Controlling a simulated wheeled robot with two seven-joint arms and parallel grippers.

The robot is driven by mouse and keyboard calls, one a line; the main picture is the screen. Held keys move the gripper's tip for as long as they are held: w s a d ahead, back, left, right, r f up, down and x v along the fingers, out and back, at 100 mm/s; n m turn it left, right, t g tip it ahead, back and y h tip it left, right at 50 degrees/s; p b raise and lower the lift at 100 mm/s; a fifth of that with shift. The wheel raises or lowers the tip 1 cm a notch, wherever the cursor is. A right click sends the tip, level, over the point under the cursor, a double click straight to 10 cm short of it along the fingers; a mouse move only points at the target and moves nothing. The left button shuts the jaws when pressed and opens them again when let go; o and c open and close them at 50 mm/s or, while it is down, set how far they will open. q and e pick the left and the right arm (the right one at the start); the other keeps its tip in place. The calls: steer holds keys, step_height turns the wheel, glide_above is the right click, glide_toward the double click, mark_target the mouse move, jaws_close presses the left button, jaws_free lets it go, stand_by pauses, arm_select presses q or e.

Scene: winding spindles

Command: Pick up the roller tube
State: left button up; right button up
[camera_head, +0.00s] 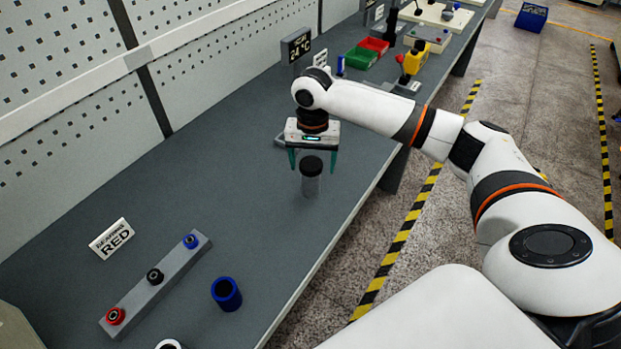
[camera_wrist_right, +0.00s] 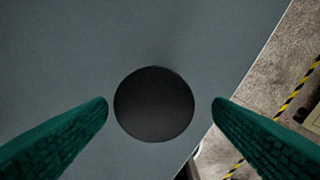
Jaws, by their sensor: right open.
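A roller tube (camera_head: 311,183) with a grey, see-through-looking body and a dark round top stands upright on the grey table. My right gripper (camera_head: 312,164) points down over it, open, with one green finger on each side of the dark top. In the right wrist view the tube's round dark top (camera_wrist_right: 154,104) lies between the two green fingers (camera_wrist_right: 160,101), with a gap on each side. The tube's lower body is hidden in that view. My left gripper is not in view.
A grey holder (camera_head: 137,302) with red, black and blue rings lies front left, beside a "BEARINGS RED" sign (camera_head: 111,239). A blue cylinder (camera_head: 226,293) stands right of it. Green (camera_head: 361,58) and red (camera_head: 375,46) bins stand farther back. The table around the tube is clear.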

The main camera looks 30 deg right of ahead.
mark_target(311, 175)
steer(key=shift+w+f+p, duration=0.2)
steer(key=shift+f+p, duration=0.1)
steer(key=shift+f, duration=0.55)
step_height(311, 175, down, 2)
steer(key=shift+f, duration=0.6)
steer(key=shift+w+f, duration=0.1)
steer(key=shift+f, duration=0.05)
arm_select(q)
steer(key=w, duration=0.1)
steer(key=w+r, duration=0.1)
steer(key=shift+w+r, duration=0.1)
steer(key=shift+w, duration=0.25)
arm_select(e)
steer(key=c, duration=1.2)
